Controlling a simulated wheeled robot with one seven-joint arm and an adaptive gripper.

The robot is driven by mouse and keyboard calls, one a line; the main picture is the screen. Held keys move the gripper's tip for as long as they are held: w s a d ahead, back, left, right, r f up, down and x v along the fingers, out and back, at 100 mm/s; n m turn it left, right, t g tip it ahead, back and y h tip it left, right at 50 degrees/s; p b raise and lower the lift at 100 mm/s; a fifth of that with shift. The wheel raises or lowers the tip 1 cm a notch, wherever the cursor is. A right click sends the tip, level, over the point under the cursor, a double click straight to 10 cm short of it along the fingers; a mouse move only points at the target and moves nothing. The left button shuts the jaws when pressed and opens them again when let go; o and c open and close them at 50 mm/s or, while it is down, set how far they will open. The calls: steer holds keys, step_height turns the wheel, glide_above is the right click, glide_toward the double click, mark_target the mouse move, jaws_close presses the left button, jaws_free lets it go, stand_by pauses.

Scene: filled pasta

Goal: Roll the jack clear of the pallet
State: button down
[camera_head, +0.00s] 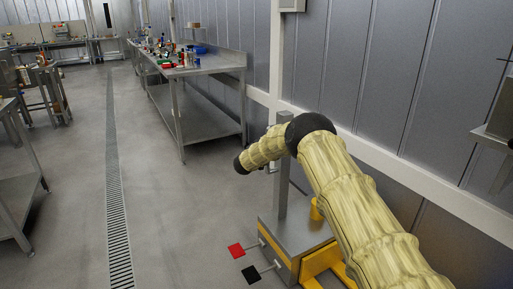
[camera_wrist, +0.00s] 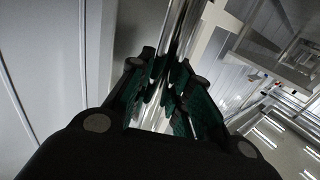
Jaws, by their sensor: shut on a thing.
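The jack stands at the lower right of the head view, with a steel body (camera_head: 292,240), yellow lower parts (camera_head: 318,262) and an upright grey post (camera_head: 281,195). A red pedal (camera_head: 236,250) and a black pedal (camera_head: 251,273) stick out on its left side. My gripper (camera_wrist: 168,88) is shut on a shiny metal bar (camera_wrist: 184,25) in the wrist view, which appears to be the jack's handle. In the head view my arm hides most of the gripper and the handle. I cannot make out a pallet; my arm covers the area right of the jack.
A long steel bench (camera_head: 205,68) with many small items stands along the wall behind the jack. A steel table (camera_head: 15,200) stands at the left. A floor drain (camera_head: 115,200) runs lengthwise. The grey floor (camera_head: 180,220) left of the jack is clear.

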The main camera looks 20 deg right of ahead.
steer(key=shift+f, duration=0.1)
steer(key=c, duration=1.3)
jaws_free()
steer(key=shift+w, duration=0.1)
steer(key=v, duration=1.2)
steer(key=shift+f, duration=0.1)
